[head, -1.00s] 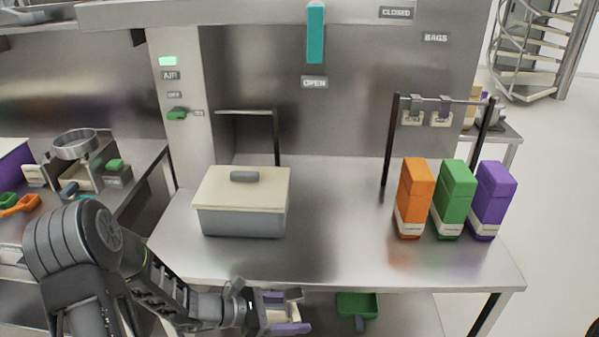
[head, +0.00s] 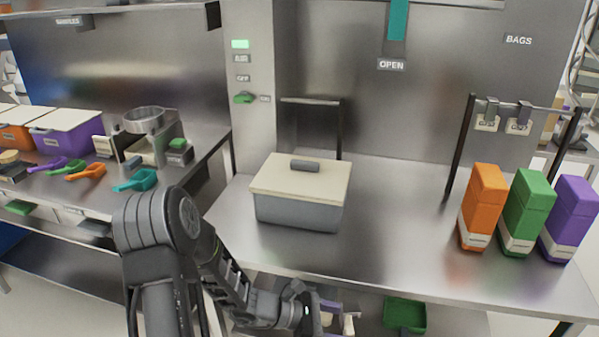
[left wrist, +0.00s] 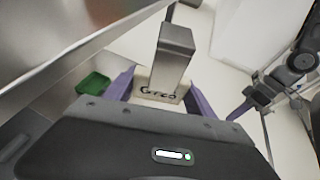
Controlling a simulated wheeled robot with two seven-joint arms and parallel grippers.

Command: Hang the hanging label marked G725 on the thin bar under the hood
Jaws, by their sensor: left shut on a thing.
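My left gripper (head: 330,318) is below the front edge of the hood's worktop, shut on a hanging label. In the left wrist view the cream label (left wrist: 158,88) sits between the purple fingers with its grey metal clip (left wrist: 176,48) up; its lettering starts with G, the rest is hard to read. A thin bar (head: 308,101) with a dark post is under the hood behind the lidded bin; nothing hangs on it. Another bar (head: 548,105) at right carries two clipped labels (head: 487,122). My right gripper (left wrist: 238,107) seems to show partly in the left wrist view; its opening is unclear.
A grey bin with cream lid (head: 300,190) stands on the worktop. Orange (head: 482,205), green (head: 526,210) and purple (head: 568,215) cartons stand at right. A green scoop or tray (head: 405,313) lies below. Scoops and bins crowd the left bench. The worktop's middle is clear.

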